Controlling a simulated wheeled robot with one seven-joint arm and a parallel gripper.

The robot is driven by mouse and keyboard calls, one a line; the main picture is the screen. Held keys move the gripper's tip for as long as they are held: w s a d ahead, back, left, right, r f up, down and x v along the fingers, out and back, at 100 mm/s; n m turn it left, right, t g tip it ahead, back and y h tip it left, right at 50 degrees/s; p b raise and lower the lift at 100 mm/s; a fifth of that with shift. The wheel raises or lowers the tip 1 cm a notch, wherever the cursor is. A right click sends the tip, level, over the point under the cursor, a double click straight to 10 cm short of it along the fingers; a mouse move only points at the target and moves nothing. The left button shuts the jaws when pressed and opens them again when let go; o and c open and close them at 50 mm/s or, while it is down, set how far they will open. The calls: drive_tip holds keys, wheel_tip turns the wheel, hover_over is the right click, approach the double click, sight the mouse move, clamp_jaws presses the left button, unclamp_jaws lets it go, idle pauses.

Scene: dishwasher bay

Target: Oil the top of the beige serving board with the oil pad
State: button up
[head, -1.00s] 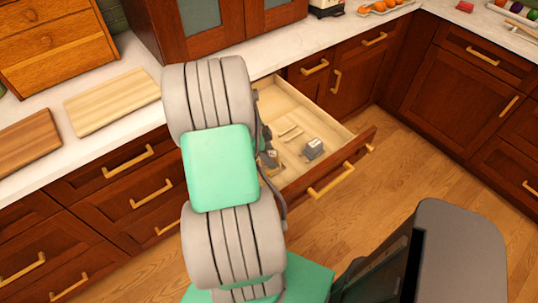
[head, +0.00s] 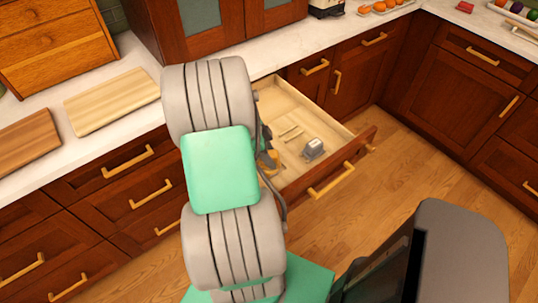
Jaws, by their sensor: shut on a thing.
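The beige serving board (head: 112,101) lies flat on the white counter, left of my arm. My gripper (head: 268,158) is mostly hidden behind my arm; only a dark part shows over the left side of the open drawer (head: 284,95). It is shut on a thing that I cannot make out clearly. A small orange-tan thing (head: 268,169) shows just below this dark part. A small grey block with a pale top (head: 313,149) sits in the drawer, to the right of my gripper. I cannot tell which of these, if either, is the oil pad.
A darker brown board (head: 28,140) lies on the counter at the far left. A wooden chest (head: 55,50) stands behind the boards. Thin pale sticks (head: 290,132) lie in the drawer. The drawer front juts out over the clear wooden floor.

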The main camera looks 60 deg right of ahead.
drive_tip(key=shift+a, duration=0.1)
drive_tip(key=shift+r+p, duration=2.1)
drive_tip(key=shift+r, duration=1.4)
drive_tip(key=shift+w, duration=0.1)
